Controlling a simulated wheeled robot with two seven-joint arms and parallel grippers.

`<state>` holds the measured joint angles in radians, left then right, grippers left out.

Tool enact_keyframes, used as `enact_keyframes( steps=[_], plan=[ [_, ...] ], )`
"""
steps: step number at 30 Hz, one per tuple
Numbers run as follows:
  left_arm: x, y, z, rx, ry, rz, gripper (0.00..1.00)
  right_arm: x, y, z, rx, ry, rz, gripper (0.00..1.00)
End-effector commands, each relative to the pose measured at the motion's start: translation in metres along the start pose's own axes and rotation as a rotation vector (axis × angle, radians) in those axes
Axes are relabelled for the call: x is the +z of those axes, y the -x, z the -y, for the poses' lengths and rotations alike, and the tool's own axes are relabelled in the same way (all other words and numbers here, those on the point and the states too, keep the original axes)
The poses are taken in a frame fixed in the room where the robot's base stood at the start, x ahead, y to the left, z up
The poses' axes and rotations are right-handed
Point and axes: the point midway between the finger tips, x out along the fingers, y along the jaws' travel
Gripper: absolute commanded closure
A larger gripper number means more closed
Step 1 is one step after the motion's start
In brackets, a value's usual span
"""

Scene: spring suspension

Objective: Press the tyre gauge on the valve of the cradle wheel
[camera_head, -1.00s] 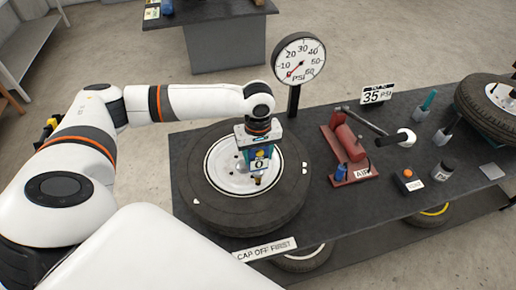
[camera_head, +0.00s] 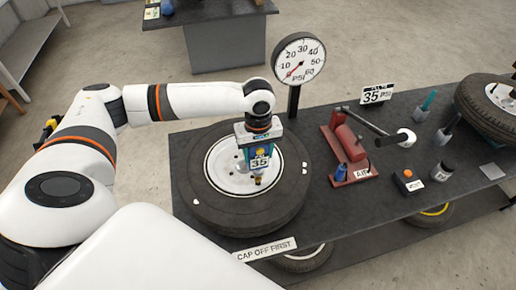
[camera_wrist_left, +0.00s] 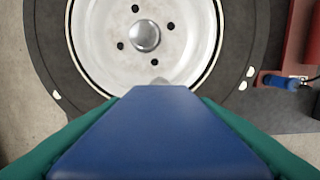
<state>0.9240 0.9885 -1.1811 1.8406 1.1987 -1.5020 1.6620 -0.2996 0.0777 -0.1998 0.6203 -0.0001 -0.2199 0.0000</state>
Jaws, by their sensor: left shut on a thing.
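The cradle wheel (camera_head: 209,204) lies flat on the dark bench, with a black tyre and a white rim (camera_head: 222,176). My left gripper (camera_head: 259,150) is above the rim's right side, shut on the tyre gauge (camera_head: 260,163). The gauge points down, its brass-coloured tip at the rim, and its display reads 35. The valve is hidden at the tip, so I cannot see the contact itself. In the left wrist view the blue gauge body (camera_wrist_left: 160,135) fills the lower middle between green fingers, with the wheel hub (camera_wrist_left: 145,36) beyond. My right gripper is not in view.
A round PSI dial (camera_head: 298,60) stands on a post behind the wheel. A red hand pump (camera_head: 345,150) is to its right, near a "35 PSI" sign (camera_head: 377,94). A small box with an orange button (camera_head: 408,181) and a second wheel (camera_head: 490,100) are farther right.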

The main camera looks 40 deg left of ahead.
Motion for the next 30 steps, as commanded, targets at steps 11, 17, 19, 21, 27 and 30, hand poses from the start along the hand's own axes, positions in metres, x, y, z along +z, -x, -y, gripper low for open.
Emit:
enact_keyframes(
  steps=[11,17,19,21,27,30],
  plan=[
    [0.0,0.032,0.0,-0.001,0.0,0.001,0.72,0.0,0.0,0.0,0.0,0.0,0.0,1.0],
    [0.0,0.046,0.0,-0.001,0.001,0.001,0.72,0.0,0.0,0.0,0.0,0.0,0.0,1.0],
    [0.0,0.048,0.0,-0.001,0.001,0.001,0.72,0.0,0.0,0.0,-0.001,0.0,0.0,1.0],
    [0.0,0.049,0.0,0.0,0.001,0.001,0.72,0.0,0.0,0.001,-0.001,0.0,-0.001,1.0],
    [0.0,0.049,0.0,0.0,0.001,0.001,0.72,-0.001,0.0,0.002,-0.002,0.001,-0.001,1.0],
    [0.0,0.049,0.0,0.0,0.0,0.0,0.72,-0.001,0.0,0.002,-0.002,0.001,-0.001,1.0]
  ],
)
